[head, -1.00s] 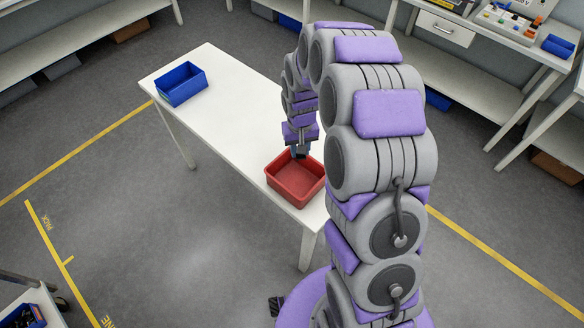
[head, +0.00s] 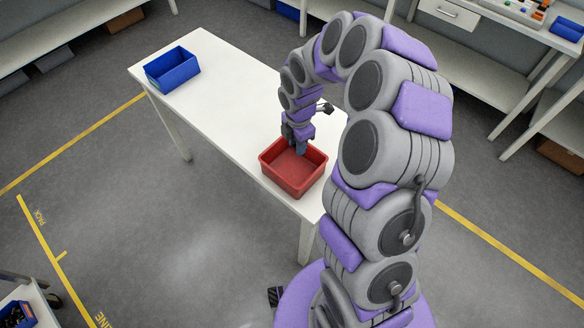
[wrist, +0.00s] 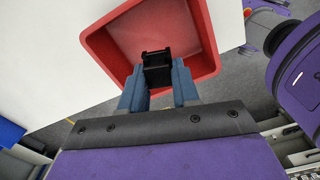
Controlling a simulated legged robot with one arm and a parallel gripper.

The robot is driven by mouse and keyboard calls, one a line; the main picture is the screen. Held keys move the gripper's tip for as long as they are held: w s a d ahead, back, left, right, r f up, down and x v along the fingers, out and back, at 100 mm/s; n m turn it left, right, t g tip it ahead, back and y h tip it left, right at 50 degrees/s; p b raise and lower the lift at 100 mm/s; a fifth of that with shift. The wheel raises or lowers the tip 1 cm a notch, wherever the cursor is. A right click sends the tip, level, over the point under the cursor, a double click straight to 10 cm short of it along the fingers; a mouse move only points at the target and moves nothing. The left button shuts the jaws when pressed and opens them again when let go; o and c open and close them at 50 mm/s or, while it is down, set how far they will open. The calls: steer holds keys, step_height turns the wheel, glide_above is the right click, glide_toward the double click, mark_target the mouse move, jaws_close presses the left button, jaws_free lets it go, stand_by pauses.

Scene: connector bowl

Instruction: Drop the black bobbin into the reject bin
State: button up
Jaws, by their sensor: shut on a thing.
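The black bobbin (wrist: 157,68) is between the two blue-grey fingers of my gripper (wrist: 158,82) in the wrist view. My gripper is shut on it. The red bin (wrist: 203,37) lies behind the bobbin in that view, its inside looking empty where visible. In the head view the red bin (head: 270,178) stands on the near end of the white table, and my gripper (head: 301,149) points down over its far part. The bobbin cannot be made out in the head view. I cannot tell how far above the bin floor it is.
A blue bin (head: 172,69) stands at the far left end of the white table (head: 225,105). The table between the two bins is clear. Benches line the back, and a cart (head: 22,300) stands at the lower left.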

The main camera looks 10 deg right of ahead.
steer(key=shift+d+r+n, duration=0.1)
steer(key=shift+d+n, duration=0.3)
steer(key=shift+n, duration=0.3)
steer(key=shift+a+f+b, duration=0.2)
steer(key=shift+f+b, duration=0.1)
step_height(320, 180, down, 5)
steer(key=b, duration=0.4)
steer(key=shift+a+f, duration=0.15)
steer(key=o, duration=1.1)
steer(key=shift+a, duration=0.2)
steer(key=shift+d, duration=0.2)
